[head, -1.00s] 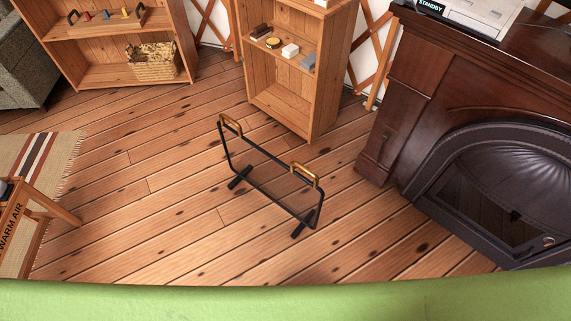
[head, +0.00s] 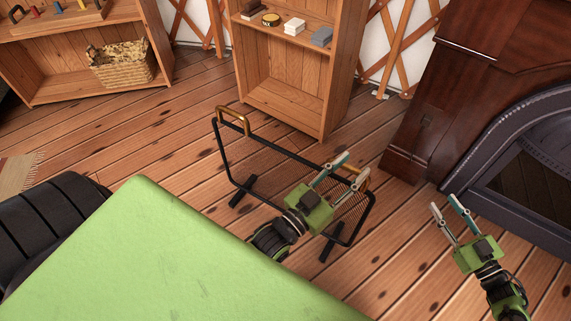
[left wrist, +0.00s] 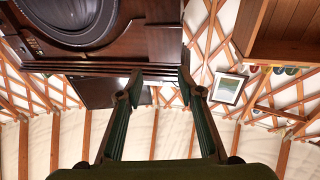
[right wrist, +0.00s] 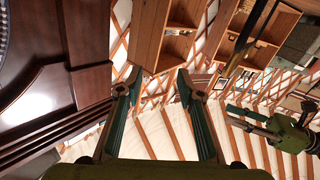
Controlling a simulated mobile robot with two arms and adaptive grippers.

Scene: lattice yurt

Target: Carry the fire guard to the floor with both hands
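The fire guard (head: 290,153) is a black frame with mesh and two brass handles, standing upright on its feet on the wooden floor. Its left handle (head: 232,118) is clear; its right handle (head: 355,175) is partly hidden behind my left gripper (head: 350,163). That gripper is open and empty, appearing in front of the guard's right half; I cannot tell whether it touches it. My right gripper (head: 444,202) is open and empty, right of the guard and apart from it. Both wrist views show spread fingers with nothing between them.
A dark wood fireplace (head: 455,90) stands at the right, close to my right gripper. A wooden shelf (head: 285,95) stands behind the guard. A low shelf with a basket (head: 122,64) is at the far left. Floor left of the guard is clear.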

